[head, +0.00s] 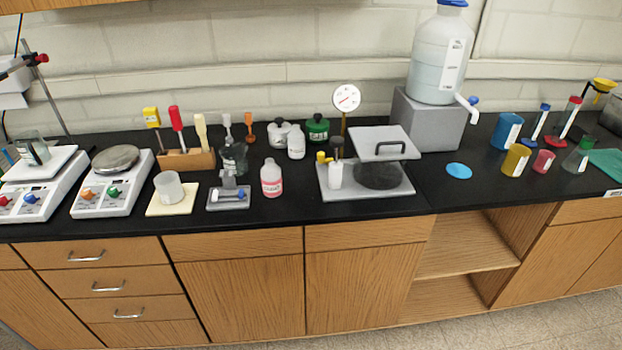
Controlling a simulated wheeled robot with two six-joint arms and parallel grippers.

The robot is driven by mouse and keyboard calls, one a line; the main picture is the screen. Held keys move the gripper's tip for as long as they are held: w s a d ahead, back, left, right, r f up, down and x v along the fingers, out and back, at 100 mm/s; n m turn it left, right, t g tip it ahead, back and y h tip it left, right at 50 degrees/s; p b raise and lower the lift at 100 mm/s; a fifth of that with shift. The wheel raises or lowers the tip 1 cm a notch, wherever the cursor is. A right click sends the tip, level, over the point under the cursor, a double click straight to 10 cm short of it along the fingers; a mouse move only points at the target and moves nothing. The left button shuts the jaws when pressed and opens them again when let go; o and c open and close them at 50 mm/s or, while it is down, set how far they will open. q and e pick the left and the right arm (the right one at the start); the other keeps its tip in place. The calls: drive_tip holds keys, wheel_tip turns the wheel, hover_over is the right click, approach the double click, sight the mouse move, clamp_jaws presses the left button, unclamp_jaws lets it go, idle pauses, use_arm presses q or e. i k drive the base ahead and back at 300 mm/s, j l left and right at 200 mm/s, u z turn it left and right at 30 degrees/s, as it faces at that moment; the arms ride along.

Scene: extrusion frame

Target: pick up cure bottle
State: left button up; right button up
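A small bottle (271,180) with pink contents, a white cap and a label stands upright near the front of the black bench. Its lettering is too small to read for certain; it looks like the cure bottle. A white bottle (296,144) with a label stands behind it, to the right. Neither of my grippers shows in the head view, and nothing is touching the pink bottle.
A grey holder (229,200) stands left of the pink bottle. A wooden rack (187,160) with tools stands behind left. A large carboy (440,55) sits on a grey block. Bench in front of the bottle is clear.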

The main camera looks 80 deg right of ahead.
sight(271, 173)
drive_tip(key=z, duration=2.55)
